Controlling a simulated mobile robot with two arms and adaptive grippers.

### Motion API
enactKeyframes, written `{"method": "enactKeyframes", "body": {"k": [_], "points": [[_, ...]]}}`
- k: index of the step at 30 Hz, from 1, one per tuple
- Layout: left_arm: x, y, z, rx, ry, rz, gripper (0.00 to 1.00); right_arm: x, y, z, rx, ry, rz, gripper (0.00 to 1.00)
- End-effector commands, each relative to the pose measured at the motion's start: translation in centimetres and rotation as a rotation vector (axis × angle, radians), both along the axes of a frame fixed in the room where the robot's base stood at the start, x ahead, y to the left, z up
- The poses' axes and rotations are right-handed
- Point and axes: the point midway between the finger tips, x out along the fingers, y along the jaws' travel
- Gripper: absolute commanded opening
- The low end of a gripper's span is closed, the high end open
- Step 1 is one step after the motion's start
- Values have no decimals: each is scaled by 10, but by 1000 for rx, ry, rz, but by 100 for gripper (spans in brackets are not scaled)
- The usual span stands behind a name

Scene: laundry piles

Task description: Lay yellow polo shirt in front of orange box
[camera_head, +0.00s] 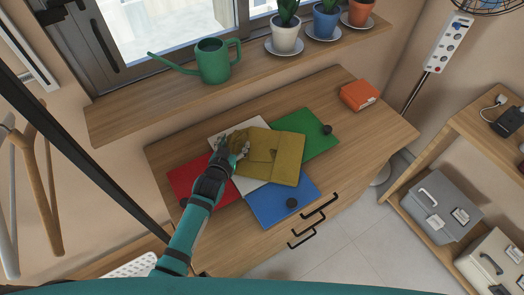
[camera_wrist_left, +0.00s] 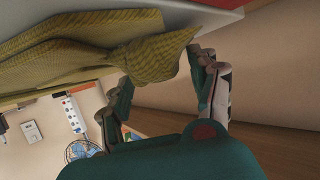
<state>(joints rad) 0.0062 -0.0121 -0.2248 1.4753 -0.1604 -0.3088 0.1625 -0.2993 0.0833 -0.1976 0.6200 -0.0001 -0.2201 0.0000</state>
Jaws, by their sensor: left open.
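The yellow polo shirt (camera_head: 272,153) lies folded on the wooden dresser top (camera_head: 358,138), over coloured sheets. The orange box (camera_head: 359,95) sits at the dresser's back right corner, apart from the shirt. My left gripper (camera_head: 236,150) is at the shirt's left edge, with its fingers open. In the left wrist view, the shirt's mustard cloth (camera_wrist_left: 120,60) bunches to a point near the open fingers of my left gripper (camera_wrist_left: 162,72). I cannot tell whether the fingers touch the cloth. My right gripper is not in view.
Red (camera_head: 185,178), green (camera_head: 312,130), blue (camera_head: 282,203) and white (camera_head: 225,126) sheets lie around the shirt. A windowsill holds a green watering can (camera_head: 213,62) and potted plants. Bare wood surrounds the box.

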Motion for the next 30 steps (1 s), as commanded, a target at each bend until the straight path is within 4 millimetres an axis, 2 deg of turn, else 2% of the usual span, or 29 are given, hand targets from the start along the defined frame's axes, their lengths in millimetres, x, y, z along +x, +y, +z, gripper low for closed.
{"method": "enactKeyframes", "body": {"k": [2,16,30], "points": [[0,0,0,0,0,0,60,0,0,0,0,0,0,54],[-1,0,0,1,1,0,0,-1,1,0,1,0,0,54],[1,1,6,0,-2,0,0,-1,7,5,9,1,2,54]]}}
